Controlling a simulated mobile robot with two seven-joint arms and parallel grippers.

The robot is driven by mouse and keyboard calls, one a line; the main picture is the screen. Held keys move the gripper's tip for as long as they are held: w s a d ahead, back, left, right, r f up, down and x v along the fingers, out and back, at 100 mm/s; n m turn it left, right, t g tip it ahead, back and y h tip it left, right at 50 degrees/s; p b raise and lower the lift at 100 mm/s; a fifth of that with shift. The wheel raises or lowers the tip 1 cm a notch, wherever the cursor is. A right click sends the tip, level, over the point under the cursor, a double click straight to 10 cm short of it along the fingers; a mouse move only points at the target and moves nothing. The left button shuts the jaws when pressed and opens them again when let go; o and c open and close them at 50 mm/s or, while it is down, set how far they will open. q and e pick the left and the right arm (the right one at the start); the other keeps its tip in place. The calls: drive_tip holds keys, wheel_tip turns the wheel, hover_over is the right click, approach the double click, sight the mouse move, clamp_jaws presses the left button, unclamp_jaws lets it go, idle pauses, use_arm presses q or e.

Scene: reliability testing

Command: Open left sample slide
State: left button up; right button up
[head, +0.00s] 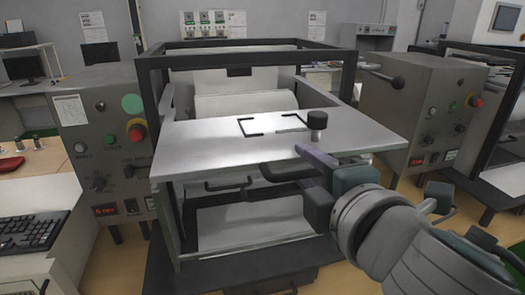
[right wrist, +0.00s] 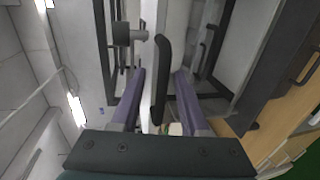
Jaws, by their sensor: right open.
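The testing machine has a pale grey top plate (head: 205,137) inside a dark frame. Two black bar handles show below its front edge: a left handle (head: 228,184) and a right handle (head: 285,175). Which slide each belongs to is hard to tell. My right gripper (head: 302,163) is at the plate's front right, beside the right handle. In the right wrist view, its two purple fingers (right wrist: 160,88) are open, with a black handle (right wrist: 161,75) between them and gaps visible on both sides. My left gripper is not in view.
A knob with a black cap (head: 317,120) stands on the plate near my right gripper. Control boxes with red buttons flank the machine, a left one (head: 108,140) and a right one (head: 425,110). A keyboard (head: 30,232) lies at far left.

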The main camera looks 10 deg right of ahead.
drive_tip(key=b+v, duration=0.1)
drive_tip(key=v, duration=0.9)
